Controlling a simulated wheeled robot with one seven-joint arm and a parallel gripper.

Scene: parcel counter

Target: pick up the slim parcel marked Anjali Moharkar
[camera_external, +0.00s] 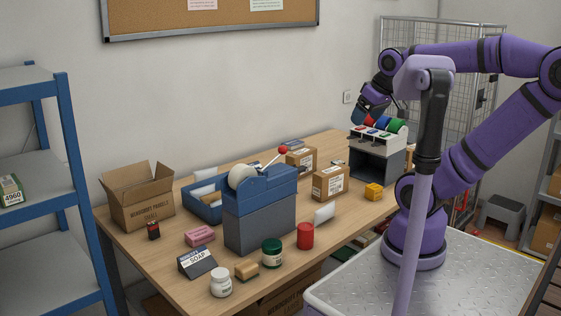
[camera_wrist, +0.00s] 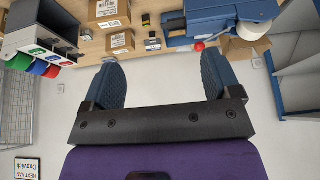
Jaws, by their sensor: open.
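My gripper (camera_external: 366,108) is raised at the back right of the wooden counter, near the stand with coloured rolls. In the wrist view its two blue-grey fingers (camera_wrist: 161,78) are wide apart with nothing between them. Two brown cardboard parcels with white labels stand on the counter: a nearer one (camera_external: 330,183) and one behind it (camera_external: 301,159). Two labelled brown parcels also show at the top of the wrist view (camera_wrist: 109,12) (camera_wrist: 121,41). Their label names are too small to read, so I cannot tell which is Anjali Moharkar's.
A grey stand with coloured rolls (camera_external: 377,157) is right of the parcels. A blue lever machine (camera_external: 260,210) is left of them. A yellow block (camera_external: 374,191) and red cylinder (camera_external: 305,236) stand nearer. An open carton (camera_external: 138,199) is at the left end.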

